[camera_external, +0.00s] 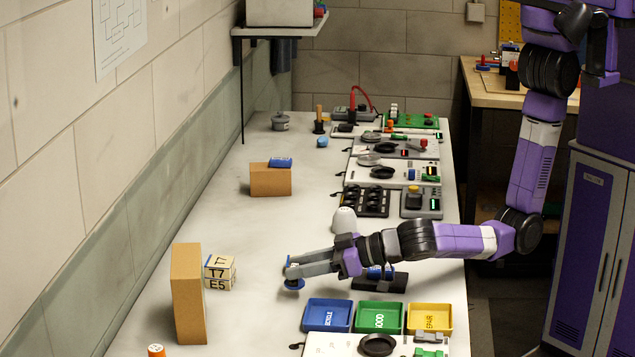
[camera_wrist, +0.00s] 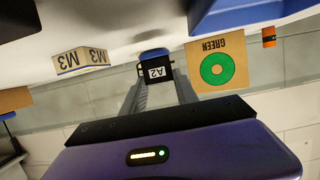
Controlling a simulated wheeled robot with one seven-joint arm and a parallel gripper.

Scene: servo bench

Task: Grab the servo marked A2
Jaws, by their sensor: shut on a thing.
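My gripper (camera_external: 291,268) (camera_wrist: 158,80) is low over the left half of the bench, its fingers pointing toward the wall. It is shut on a small dark servo (camera_wrist: 155,70) with a white label marked A2. The label faces the wrist camera, and blue shows along the servo's edge. In the external view the fingers mostly hide the servo.
A tall cardboard box (camera_external: 188,300) and a white labelled block (camera_external: 219,273) stand left of my gripper. Blue (camera_external: 326,315), green (camera_external: 380,317) and yellow (camera_external: 430,317) trays lie at the front right. A white rounded object (camera_external: 344,220) stands behind my gripper.

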